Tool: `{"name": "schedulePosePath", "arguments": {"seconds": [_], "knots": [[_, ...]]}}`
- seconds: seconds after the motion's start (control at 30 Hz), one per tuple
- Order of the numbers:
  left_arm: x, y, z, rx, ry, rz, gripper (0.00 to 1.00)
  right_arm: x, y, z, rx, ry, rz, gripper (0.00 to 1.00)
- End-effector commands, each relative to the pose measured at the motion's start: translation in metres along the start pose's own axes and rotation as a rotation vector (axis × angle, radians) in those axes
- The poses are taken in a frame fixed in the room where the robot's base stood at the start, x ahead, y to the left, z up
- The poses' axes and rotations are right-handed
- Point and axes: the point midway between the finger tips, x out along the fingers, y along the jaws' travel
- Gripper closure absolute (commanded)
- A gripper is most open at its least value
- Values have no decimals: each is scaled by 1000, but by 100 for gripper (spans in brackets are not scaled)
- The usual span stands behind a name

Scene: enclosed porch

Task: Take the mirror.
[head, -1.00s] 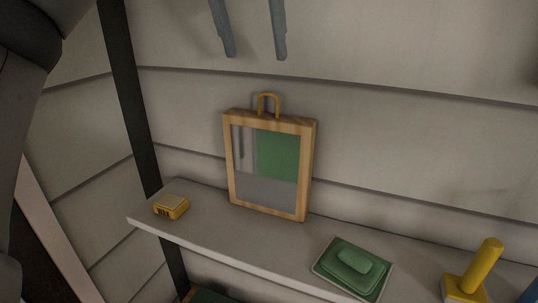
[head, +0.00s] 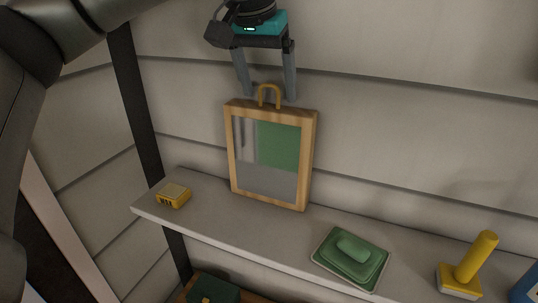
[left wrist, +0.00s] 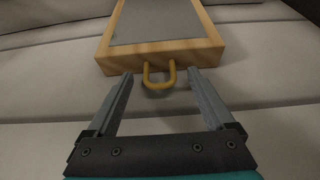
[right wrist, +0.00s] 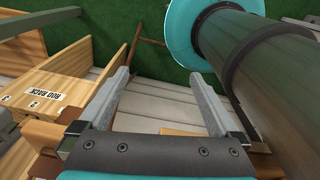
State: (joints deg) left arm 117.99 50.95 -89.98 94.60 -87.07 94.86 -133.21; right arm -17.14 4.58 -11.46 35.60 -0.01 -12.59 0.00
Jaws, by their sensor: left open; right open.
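The mirror (head: 268,186) has a wooden frame and a yellow loop handle (head: 270,93) on top. It stands on the shelf, leaning back against the wall. My left gripper (head: 270,97) is open, pointing down just above the frame's top edge, with its fingers on either side of the handle. In the left wrist view the handle (left wrist: 159,86) lies between and just beyond the open fingertips (left wrist: 160,72), apart from both. My right gripper (right wrist: 165,73) is open and empty, away from the mirror; it does not show in the head view.
In the right wrist view a wooden box marked ROD RACK (right wrist: 60,85) is close to the left.

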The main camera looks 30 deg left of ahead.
Motion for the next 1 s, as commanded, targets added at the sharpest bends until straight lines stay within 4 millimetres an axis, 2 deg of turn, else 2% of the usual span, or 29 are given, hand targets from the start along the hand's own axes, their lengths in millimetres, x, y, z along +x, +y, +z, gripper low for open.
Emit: {"name": "schedulePosePath", "arguments": {"seconds": [0.07,0.8,1.0], "knots": [[0,0,0,0,0,0,17,0,0,0,0,0,0,2],[-1,0,0,0,1,0,100,0,0,1,0,-2,0,2],[-1,0,0,0,1,0,100,0,0,1,0,-2,0,2]]}}
